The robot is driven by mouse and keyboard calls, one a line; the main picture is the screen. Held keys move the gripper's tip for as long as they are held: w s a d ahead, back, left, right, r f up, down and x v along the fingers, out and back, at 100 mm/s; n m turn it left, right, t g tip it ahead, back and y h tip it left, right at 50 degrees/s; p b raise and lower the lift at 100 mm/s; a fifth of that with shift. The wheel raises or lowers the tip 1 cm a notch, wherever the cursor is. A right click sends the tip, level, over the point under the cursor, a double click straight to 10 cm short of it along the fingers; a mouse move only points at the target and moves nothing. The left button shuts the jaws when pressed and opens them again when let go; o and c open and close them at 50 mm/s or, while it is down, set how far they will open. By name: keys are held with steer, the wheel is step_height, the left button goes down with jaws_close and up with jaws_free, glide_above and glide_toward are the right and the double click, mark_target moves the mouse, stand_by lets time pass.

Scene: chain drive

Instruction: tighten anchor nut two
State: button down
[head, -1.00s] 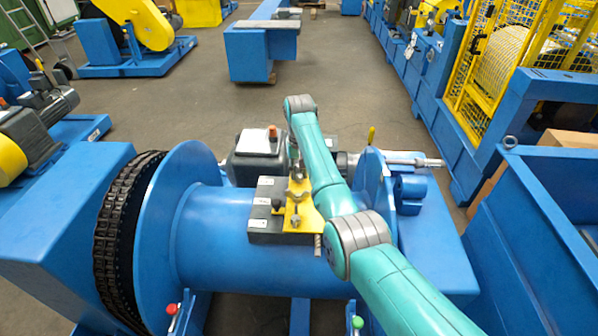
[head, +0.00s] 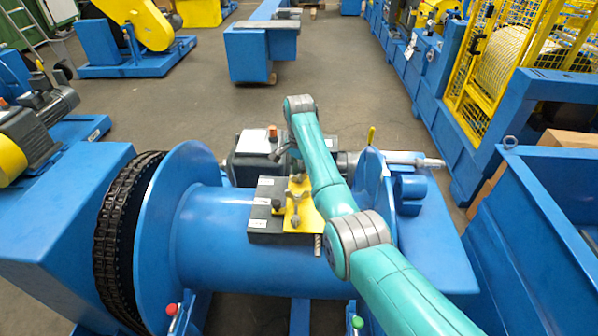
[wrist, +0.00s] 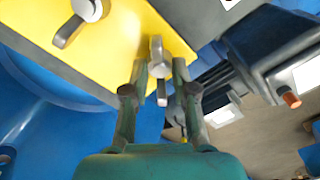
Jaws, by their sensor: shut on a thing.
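My gripper (wrist: 160,68) is shut on this nut. The other anchor nut (wrist: 88,8) is free, its lever pointing down left in the wrist view. In the head view my arm partly hides the gripper and the held nut.
The dark block (head: 262,225) with a black knob sits beside the plate. A grey motor box (head: 254,143) with an orange-red part stands behind the drum. The large blue drum flange (head: 178,230) and black chain (head: 120,225) are at left. Open floor lies beyond.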

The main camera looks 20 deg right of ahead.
steer(key=m, duration=0.4)
steer(key=shift+w+r+m, duration=0.1)
steer(key=shift+r+m, duration=0.05)
steer(key=shift+m, duration=0.15)
steer(key=m, duration=0.4)
steer(key=shift+m, duration=0.4)
steer(key=c, duration=1.2)
jaws_free()
steer(key=shift+c, duration=0.2)
step_height(320, 180, up, 12)
